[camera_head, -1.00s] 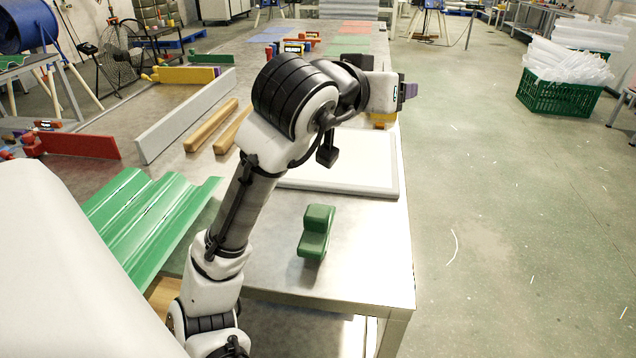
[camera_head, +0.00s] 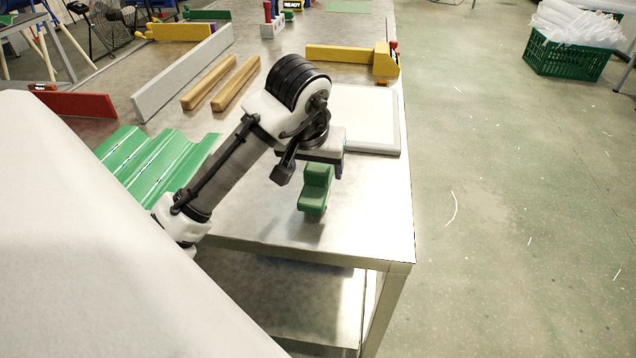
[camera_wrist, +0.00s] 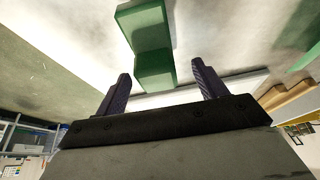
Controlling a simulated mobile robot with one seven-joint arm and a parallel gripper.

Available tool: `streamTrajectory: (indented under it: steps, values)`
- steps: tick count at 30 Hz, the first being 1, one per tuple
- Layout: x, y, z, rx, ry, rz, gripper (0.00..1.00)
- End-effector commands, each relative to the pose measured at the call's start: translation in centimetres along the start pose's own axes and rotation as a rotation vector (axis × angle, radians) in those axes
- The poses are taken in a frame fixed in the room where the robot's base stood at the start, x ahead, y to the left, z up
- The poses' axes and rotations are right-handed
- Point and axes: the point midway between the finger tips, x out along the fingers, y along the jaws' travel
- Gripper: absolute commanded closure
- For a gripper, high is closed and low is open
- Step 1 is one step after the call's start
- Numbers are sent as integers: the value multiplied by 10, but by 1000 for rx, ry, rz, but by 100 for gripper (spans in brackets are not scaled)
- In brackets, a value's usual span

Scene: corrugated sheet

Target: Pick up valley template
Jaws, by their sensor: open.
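The valley template is most likely the green stepped block (camera_head: 314,194) on the metal table, near its front right corner. In the wrist view the green block (camera_wrist: 149,40) shows beyond the fingertips, roughly centred between them. My gripper (camera_wrist: 160,82) is open, with two dark fingers apart and nothing between them. In the head view my gripper (camera_head: 338,170) is just behind and above the block, partly hidden by my wrist. I cannot tell the exact gap between fingers and block.
A green corrugated sheet (camera_head: 150,165) lies to the left on the table (camera_head: 270,225). A white framed board (camera_head: 385,125) is behind the gripper, with a yellow bar tool (camera_head: 340,54) beyond it. Two wooden bars (camera_head: 237,84) and a long grey bar (camera_head: 185,72) lie at the back left.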

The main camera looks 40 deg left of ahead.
Motion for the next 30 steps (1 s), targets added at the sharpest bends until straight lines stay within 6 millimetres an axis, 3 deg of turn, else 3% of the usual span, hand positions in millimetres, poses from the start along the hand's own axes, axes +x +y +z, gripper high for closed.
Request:
streamTrajectory:
  steps: [12, 20, 30]
  values:
    - [49, 4, 1, -1, 0, -2, 29]
    - [52, 4, 1, 0, 2, 0, 29]
    - [52, 5, 1, 0, 1, 0, 72]
